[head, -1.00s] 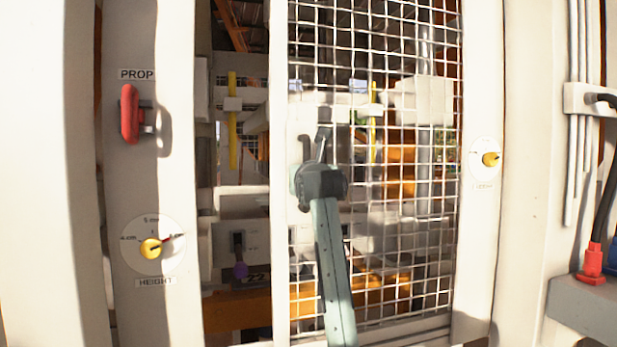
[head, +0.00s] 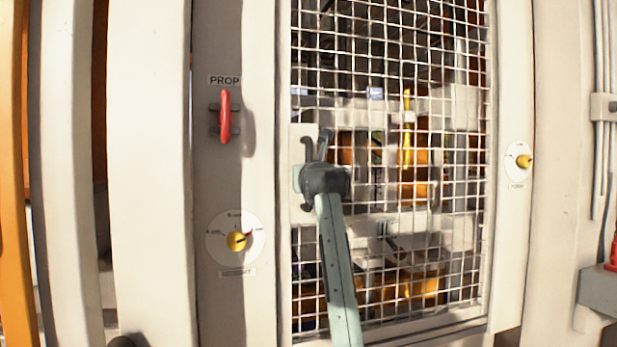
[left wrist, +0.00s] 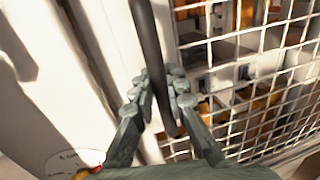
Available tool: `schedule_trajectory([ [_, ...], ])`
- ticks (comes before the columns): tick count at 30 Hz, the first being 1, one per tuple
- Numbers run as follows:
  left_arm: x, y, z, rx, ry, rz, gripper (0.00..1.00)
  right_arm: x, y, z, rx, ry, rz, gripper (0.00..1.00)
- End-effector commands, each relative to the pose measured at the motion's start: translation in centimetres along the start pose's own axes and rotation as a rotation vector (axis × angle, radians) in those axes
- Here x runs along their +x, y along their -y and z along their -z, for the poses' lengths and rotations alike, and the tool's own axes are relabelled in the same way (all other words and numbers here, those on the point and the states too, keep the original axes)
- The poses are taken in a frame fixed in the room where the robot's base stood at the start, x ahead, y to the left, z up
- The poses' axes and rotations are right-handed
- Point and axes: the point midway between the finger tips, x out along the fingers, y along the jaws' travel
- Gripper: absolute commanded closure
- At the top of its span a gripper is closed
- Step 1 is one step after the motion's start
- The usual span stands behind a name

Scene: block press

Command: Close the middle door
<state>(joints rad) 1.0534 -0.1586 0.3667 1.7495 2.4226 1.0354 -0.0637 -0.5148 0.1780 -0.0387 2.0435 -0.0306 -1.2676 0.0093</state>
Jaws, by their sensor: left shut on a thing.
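The middle door (head: 420,331) is a white frame with wire mesh, in the centre of the head view. Its left edge lies against the white post (head: 262,180), with no visible gap between them. My left gripper (head: 318,148) is at the door's left side. In the left wrist view its fingers (left wrist: 163,98) are shut around a dark bar handle (left wrist: 150,50) beside the mesh. The handle is mostly hidden by the gripper in the head view. My right gripper is not in view.
The post carries a red PROP handle (head: 225,116) and a HEIGHT dial with a yellow knob (head: 237,241). Another yellow knob (head: 524,161) is on the right post. Orange and white machinery shows behind the mesh. A grey box (head: 598,292) stands at the right edge.

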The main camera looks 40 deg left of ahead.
Motion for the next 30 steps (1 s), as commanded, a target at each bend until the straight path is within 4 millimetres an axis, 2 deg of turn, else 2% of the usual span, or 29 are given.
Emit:
schedule_trajectory([
  [17, 0.0, -0.3, -0.1, 0.000, 0.001, -0.006, 1.00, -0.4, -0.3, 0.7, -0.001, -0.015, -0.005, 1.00],
  [18, 0.0, -0.3, -0.1, 0.000, 0.001, -0.007, 0.84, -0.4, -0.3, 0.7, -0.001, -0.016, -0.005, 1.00],
  [23, 0.0, -0.3, -0.1, 0.000, 0.001, -0.005, 0.65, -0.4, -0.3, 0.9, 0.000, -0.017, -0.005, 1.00],
  [30, 0.0, -0.1, -0.1, -0.001, 0.001, -0.001, 0.65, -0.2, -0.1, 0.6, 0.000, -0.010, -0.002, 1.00],
])
